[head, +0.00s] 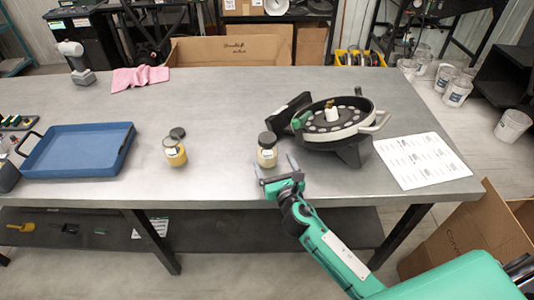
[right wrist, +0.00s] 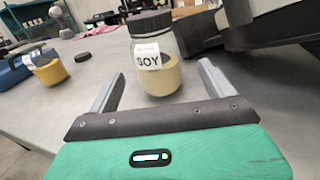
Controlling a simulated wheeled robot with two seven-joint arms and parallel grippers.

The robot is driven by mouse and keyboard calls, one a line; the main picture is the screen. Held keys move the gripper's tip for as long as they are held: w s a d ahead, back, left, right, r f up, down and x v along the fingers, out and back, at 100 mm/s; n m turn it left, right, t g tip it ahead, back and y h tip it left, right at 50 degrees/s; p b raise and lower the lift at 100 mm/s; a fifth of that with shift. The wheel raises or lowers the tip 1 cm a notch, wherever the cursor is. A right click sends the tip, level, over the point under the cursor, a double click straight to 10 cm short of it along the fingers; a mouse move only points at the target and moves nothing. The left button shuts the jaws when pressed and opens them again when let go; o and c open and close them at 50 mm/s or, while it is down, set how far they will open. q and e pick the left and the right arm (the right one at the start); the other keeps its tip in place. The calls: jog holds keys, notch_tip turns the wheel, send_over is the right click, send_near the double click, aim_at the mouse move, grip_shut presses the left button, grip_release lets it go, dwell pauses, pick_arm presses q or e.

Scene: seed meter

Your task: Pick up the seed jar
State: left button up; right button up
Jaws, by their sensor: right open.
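A clear seed jar with a black lid (head: 267,151) stands upright on the grey table, holding pale yellow contents. In the right wrist view the jar (right wrist: 158,75) shows a white label reading SOY. My right gripper (head: 276,169) is open, with its fingers pointing at this jar; the jar's base appears just beyond or between the fingertips (right wrist: 158,82). I cannot tell whether they touch. My left gripper is not in view.
The seed meter (head: 335,127), a round black and white device, stands right behind the SOY jar. A printed sheet (head: 421,160) lies at the right. A blue tray (head: 78,150) is at the left, a pink cloth (head: 139,78) at the back. Table between tray and meter is mostly clear.

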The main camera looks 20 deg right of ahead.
aim_at(272, 159)
jog(key=shift+w+f, duration=0.1)
jog(key=shift+w, duration=1.5)
jog(key=w, duration=0.3)
jog(key=w+p, duration=0.1)
jog(key=shift+w+a, duration=0.25)
jog(key=shift+w, duration=0.1)
jog(key=c, duration=1.3)
